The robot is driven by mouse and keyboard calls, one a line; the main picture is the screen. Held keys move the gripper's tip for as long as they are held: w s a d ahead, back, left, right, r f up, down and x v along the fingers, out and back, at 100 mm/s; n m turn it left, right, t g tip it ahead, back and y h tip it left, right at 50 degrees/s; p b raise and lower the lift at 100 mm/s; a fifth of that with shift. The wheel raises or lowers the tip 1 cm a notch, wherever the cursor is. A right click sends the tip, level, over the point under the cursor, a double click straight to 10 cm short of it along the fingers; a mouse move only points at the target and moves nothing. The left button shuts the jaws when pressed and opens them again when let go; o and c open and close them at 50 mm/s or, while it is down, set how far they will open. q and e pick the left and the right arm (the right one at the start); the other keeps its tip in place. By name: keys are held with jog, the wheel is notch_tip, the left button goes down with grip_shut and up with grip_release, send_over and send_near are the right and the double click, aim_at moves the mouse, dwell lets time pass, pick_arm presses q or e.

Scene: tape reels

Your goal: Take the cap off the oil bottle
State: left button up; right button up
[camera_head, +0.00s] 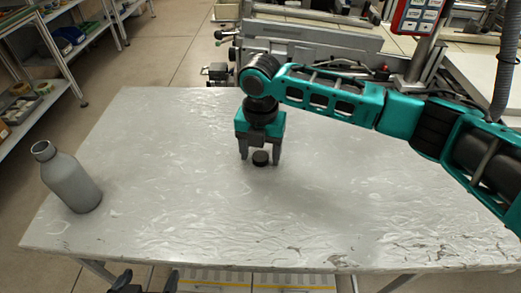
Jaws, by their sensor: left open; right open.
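The grey oil bottle (70,183) stands upright near the left edge of the table, and its neck is bare on top. A small dark round cap (261,158) lies on the table near the middle. My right gripper (260,154) points down over the cap with its fingers open, one on each side of it, and I see gaps between them and the cap. My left gripper (146,278) shows only as two dark, spread fingertips at the bottom edge, in front of the table and away from the bottle; the rest of it is out of view.
The grey, scuffed table (190,210) is otherwise clear, with free room between the bottle and the cap. Machinery (310,45) stands behind the table. Shelves (50,60) with small items stand at the back left.

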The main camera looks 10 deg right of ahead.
aim_at(260, 156)
jog(key=shift+r, duration=0.1)
notch_tip(260, 156, up, 12)
jog(key=p, duration=0.1)
dwell(0.4)
